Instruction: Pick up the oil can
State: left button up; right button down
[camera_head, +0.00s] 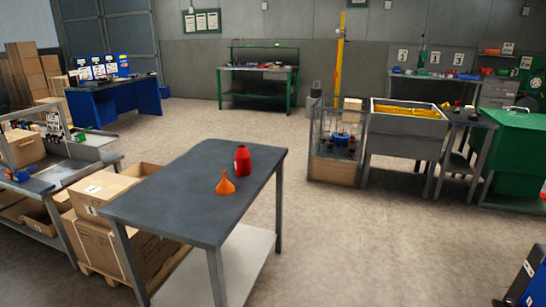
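A red can with a narrow neck (242,160), which looks like the oil can, stands upright on the dark grey top of a metal table (170,205) in the head view. An orange funnel (225,184) stands on the same table just in front and to the left of the can, apart from it or nearly so. Neither of my grippers shows in this view.
Cardboard boxes (103,189) sit on a pallet at the table's left side. A cluttered bench (60,175) is further left. A grey sink-like basin (408,127) and a green cabinet (512,160) stand at the right. Open floor (340,240) lies right of the table.

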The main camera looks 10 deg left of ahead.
aim_at(242, 156)
jog(key=i+l+z, duration=0.1)
jog(key=i+z, duration=0.2)
jog(key=i, duration=0.25)
jog(key=i+z, duration=0.3)
jog(key=i, duration=0.25)
jog(key=i+l+u, duration=0.1)
jog(key=i+u, duration=0.3)
jog(key=i+l+u, duration=0.2)
jog(key=i+u, duration=0.2)
jog(key=i+l+u, duration=0.4)
jog(key=k+j, duration=0.05)
jog(key=j, duration=0.05)
